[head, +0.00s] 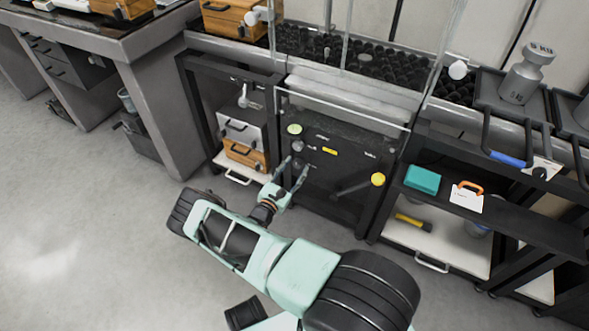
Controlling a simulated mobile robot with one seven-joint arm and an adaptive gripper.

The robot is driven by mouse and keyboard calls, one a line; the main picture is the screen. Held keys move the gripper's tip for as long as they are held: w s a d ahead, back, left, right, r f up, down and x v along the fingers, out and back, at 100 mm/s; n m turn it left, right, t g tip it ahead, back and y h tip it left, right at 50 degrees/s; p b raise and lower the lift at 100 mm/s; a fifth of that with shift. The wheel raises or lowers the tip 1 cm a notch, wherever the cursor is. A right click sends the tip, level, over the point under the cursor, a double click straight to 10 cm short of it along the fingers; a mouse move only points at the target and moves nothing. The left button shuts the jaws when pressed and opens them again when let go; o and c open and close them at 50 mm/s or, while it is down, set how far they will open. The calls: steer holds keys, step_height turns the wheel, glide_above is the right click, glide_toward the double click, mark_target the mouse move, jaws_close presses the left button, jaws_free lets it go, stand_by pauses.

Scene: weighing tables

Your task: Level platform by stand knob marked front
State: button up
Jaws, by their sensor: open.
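A dark stand (335,185) faces me under a pale platform slab (350,90) with clear panels around it. On the upper left of its front are a pale green knob (295,129) and a grey knob (298,146) below it. The small white markings on the stand are too small to read, so I cannot tell which knob is marked front. My gripper (295,163) is open, with its fingers pointing at the stand just below the grey knob. I see nothing between the fingers. I cannot tell whether they touch the stand.
A lever with a yellow ball (378,179) sticks out at the stand's right. A yellow label (330,151) is on its front. Wooden boxes (246,155) sit on the left shelf. A teal box (422,180) and a metal weight (522,75) are at right. The floor at left is clear.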

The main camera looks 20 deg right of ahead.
steer(key=c, duration=1.2)
steer(key=shift+o, duration=0.2)
steer(key=m+p, duration=0.1)
steer(key=m, duration=0.3)
steer(key=shift+m+p, duration=0.35)
steer(key=shift+m, duration=1.45)
steer(key=o, duration=1.2)
steer(key=shift+c, duration=0.2)
